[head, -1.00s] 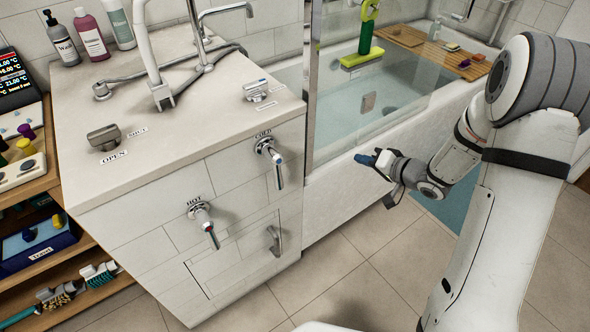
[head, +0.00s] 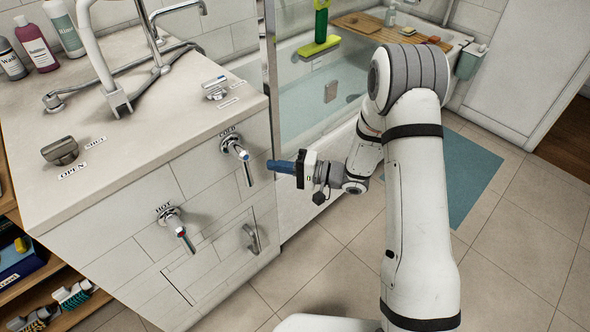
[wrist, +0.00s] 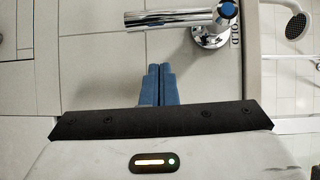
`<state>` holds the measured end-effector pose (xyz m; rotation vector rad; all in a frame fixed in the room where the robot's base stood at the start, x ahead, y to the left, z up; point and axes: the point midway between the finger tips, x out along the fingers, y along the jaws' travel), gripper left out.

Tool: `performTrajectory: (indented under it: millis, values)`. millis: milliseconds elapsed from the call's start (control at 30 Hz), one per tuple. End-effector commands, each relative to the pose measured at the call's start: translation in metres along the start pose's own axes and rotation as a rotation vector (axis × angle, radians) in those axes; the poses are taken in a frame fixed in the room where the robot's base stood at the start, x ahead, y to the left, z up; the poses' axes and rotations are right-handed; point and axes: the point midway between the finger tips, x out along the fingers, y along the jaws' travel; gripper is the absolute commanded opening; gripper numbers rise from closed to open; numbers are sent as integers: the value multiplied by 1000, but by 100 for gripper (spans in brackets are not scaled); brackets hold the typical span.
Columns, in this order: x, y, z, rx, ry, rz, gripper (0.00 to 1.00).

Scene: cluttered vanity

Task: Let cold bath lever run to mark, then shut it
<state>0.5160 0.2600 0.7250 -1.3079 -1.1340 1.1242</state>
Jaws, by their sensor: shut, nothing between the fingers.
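The cold lever (head: 247,172) is a chrome handle with a blue-marked hub on the front of the white tiled cabinet, under a COLD label (head: 227,132). It hangs down, slightly tilted. My gripper (head: 270,165), with blue fingers, is just right of the lever. In the wrist view the lever (wrist: 170,19) lies sideways above my fingertips (wrist: 158,68), which are shut together and empty; a small gap shows between them and the lever. The bathtub (head: 335,135) behind the glass holds water. I cannot make out a fill mark or running water.
The hot lever (head: 181,232), with a red mark, is lower left on the same front; another chrome handle (head: 251,239) sits below. A glass screen edge (head: 270,75) stands by the tub. A knob (head: 60,151) with OPEN and SHUT labels is on the counter.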

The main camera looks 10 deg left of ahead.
Motion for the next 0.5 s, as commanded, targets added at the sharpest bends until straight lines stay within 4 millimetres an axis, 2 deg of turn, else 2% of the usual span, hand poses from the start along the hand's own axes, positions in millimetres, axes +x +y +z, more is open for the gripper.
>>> performTrajectory:
  millis: [33,200,500]
  values:
    - [8,1,8,1,-5,0,0]
    - [22,0,23,0,-1,0,0]
    - [28,0,29,0,0,1,0]
